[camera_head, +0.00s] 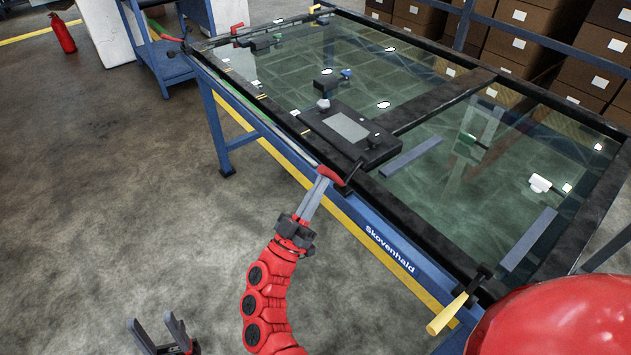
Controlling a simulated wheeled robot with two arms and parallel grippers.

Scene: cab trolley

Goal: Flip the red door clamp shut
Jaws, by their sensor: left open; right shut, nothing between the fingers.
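A red clamp handle (331,176) sits at the near edge of the dark-framed glass door (455,215), next to a small dark bracket. My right gripper (323,179) is shut with nothing in it. Its fingertips are right at the red handle and overlap it in the picture; I cannot tell whether they touch. My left gripper (155,325) is open and empty, low over the floor at the bottom left, well away from the door.
The door lies on a blue trolley (390,252). A yellow handle (447,314) sticks out at its near right corner. Cardboard boxes (517,50) stand behind. The floor (110,190) at left is clear.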

